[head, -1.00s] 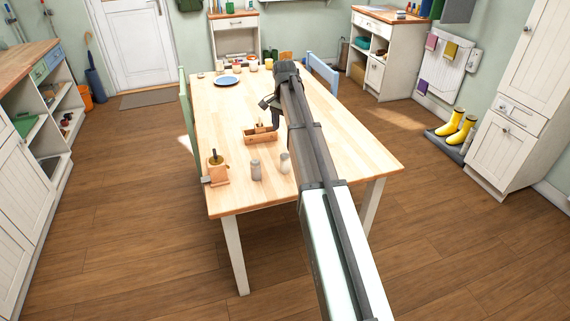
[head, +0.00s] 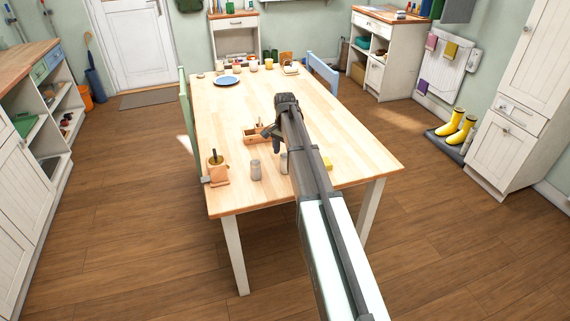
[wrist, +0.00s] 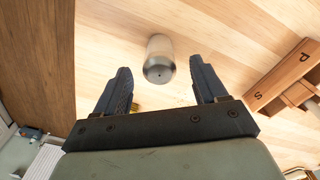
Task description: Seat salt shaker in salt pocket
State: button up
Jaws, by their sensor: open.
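Two shakers stand upright near the table's front: a grey one (head: 255,170) and a paler one (head: 284,163), partly hidden by my arm. I cannot tell which holds salt. A wooden caddy (head: 252,138) sits behind them, partly covered by my gripper (head: 270,132). In the wrist view the caddy (wrist: 278,82) shows letters S and P at the right, cut off by the frame. My gripper is open and empty. One shaker (wrist: 160,58) with a metallic top appears between and beyond its fingertips in the wrist view, apart from both fingers.
A wooden pot-like holder (head: 216,171) stands left of the shakers. A yellow block (head: 327,163) lies right of my arm. A blue plate (head: 227,81) and several small cups are at the far end. The table's middle and right are clear.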

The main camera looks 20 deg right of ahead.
aim_at(285, 163)
jog(key=shift+f, duration=1.4)
jog(key=shift+c, duration=0.4)
jog(key=c, duration=1.1)
